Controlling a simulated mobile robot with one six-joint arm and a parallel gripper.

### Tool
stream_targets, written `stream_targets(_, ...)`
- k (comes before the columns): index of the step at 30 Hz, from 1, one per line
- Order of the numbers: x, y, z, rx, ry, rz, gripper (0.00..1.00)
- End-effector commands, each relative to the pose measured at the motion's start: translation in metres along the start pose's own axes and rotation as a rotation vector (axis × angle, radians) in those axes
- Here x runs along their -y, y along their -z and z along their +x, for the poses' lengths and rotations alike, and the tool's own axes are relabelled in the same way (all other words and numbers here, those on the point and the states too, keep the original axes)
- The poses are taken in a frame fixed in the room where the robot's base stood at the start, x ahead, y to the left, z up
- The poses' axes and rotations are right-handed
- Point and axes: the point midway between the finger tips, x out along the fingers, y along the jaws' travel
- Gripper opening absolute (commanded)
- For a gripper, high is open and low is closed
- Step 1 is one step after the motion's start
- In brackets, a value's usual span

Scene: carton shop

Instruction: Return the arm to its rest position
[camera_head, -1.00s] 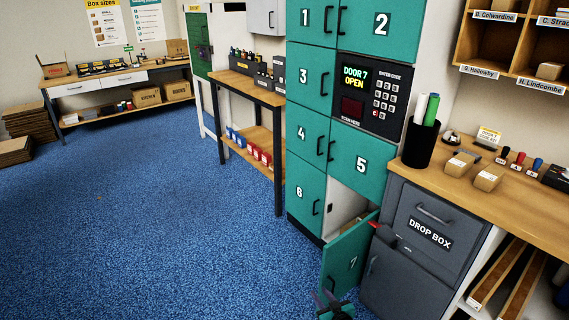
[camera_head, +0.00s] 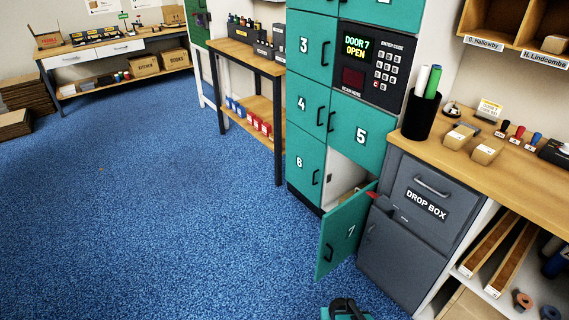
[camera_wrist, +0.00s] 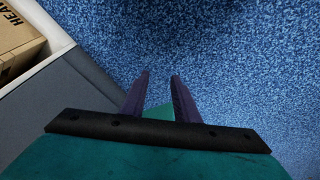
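My gripper (camera_wrist: 160,80) shows in the wrist view with its two dark fingers apart and nothing between them. Blue carpet lies beyond the fingertips. A teal part of my own arm fills the bottom of that view, behind a black bar. In the head view only a small teal and black piece of my arm shows at the bottom edge, low in front of the lockers. The fingertips cannot be made out there. Locker door 7 (camera_head: 347,232) stands open, apart from my arm in the picture.
The grey drop box (camera_head: 405,240) stands right of door 7, under the wooden counter (camera_head: 515,170). In the wrist view a carton (camera_wrist: 18,45) with black lettering sits beyond a pale edge at the upper left. Open blue carpet (camera_head: 180,200) lies to the left.

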Motion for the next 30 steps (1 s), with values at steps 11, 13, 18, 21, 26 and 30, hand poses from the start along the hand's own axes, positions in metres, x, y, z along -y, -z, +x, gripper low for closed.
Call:
stream_targets(11,0.006,-0.11,-0.036,0.427,0.032,0.02,0.28)
stream_targets(13,0.01,-0.127,-0.046,0.505,0.049,0.014,0.28)
stream_targets(18,0.017,-0.162,-0.07,0.672,0.09,-0.016,0.28)
stream_targets(21,0.018,-0.174,-0.081,0.736,0.104,-0.043,0.28)
stream_targets(26,0.017,-0.181,-0.087,0.772,0.115,-0.082,0.28)
stream_targets(30,0.017,-0.18,-0.087,0.769,0.116,-0.087,0.28)
